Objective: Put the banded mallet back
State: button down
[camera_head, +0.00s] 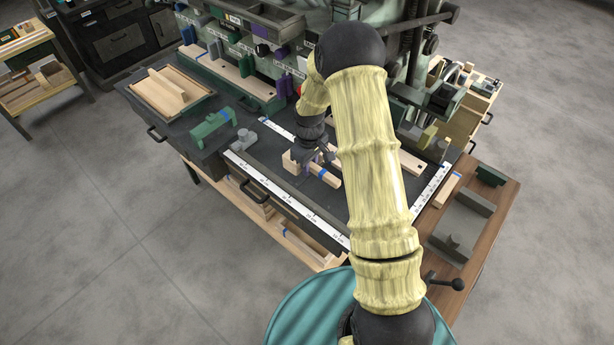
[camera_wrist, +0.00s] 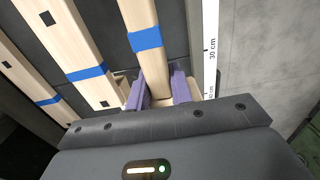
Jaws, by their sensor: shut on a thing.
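The banded mallet is pale wood with a blue band around its handle (camera_head: 331,178). It lies over the dark bench mat in the head view, with a blocky pale end at its left. In the wrist view its handle (camera_wrist: 137,12) runs up and away from the jaws, with the blue band in the middle. My gripper (camera_wrist: 160,88) has purple fingers on either side of the handle and is shut on it. In the head view my gripper (camera_head: 318,156) is over the mallet, hiding part of it. I cannot tell whether the mallet touches the mat.
Other blue-banded wooden strips (camera_wrist: 88,73) lie left of the mallet in the wrist view. White rulers (camera_head: 285,190) edge the mat. A green block-like tool (camera_head: 210,124) and a grey part (camera_head: 243,139) stand to the left. A shelf of holders (camera_head: 235,72) lines the back.

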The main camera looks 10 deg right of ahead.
aim_at(310, 184)
jog(key=shift+f, duration=1.1)
jog(key=shift+f, duration=0.1)
jog(key=shift+f+p, duration=0.55)
jog(key=shift+f, duration=1.45)
jog(key=c, duration=1.3)
grip_release()
jog(key=shift+f, duration=0.15)
jog(key=shift+o, duration=0.2)
notch_tip(310, 184, up, 12)
jog(key=shift+r+b, duration=0.15)
jog(key=shift+b, duration=1.1)
jog(key=shift+w, duration=0.1)
